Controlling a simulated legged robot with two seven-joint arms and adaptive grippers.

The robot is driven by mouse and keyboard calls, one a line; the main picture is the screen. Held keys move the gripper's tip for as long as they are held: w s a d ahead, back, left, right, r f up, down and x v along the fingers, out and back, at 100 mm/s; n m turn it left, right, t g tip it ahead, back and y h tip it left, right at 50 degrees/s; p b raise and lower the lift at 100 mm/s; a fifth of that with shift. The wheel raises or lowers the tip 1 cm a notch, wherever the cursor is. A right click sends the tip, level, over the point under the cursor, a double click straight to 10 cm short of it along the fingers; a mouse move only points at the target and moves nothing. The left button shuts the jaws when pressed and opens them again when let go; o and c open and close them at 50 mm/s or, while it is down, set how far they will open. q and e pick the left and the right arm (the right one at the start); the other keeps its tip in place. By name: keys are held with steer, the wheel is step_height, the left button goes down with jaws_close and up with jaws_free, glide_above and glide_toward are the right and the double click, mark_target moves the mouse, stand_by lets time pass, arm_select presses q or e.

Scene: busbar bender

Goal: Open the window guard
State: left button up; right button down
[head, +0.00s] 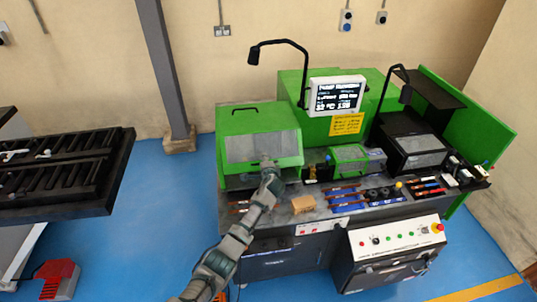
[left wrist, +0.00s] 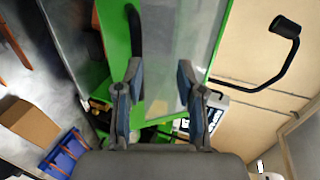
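The window guard (head: 250,146) is a green hood with a grey see-through pane, at the left end of the green machine. My left gripper (head: 267,163) is at the lower front of the pane. In the left wrist view the gripper (left wrist: 160,80) has its two fingers spread apart with nothing clearly held between them. The guard's green frame and clear pane (left wrist: 178,40) fill the space beyond the fingers. A black curved bar (left wrist: 134,28) shows beside the pane. Whether the fingers touch the guard cannot be told. My right gripper is in neither view.
A cardboard box (head: 303,204) and blue trays (head: 350,204) lie on the bench right of my arm. A black lamp (head: 254,54) and a screen (head: 337,96) stand above the machine. A control box (head: 395,245) is at the front right.

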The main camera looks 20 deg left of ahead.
arm_select(q)
steer(key=s+d+r+p, duration=0.3)
steer(key=s+d+r, duration=0.2)
steer(key=s+r, duration=0.4)
steer(key=shift+s+d+r, duration=0.2)
steer(key=shift+d+r, duration=0.2)
steer(key=shift+r, duration=1.1)
stand_by(0.3)
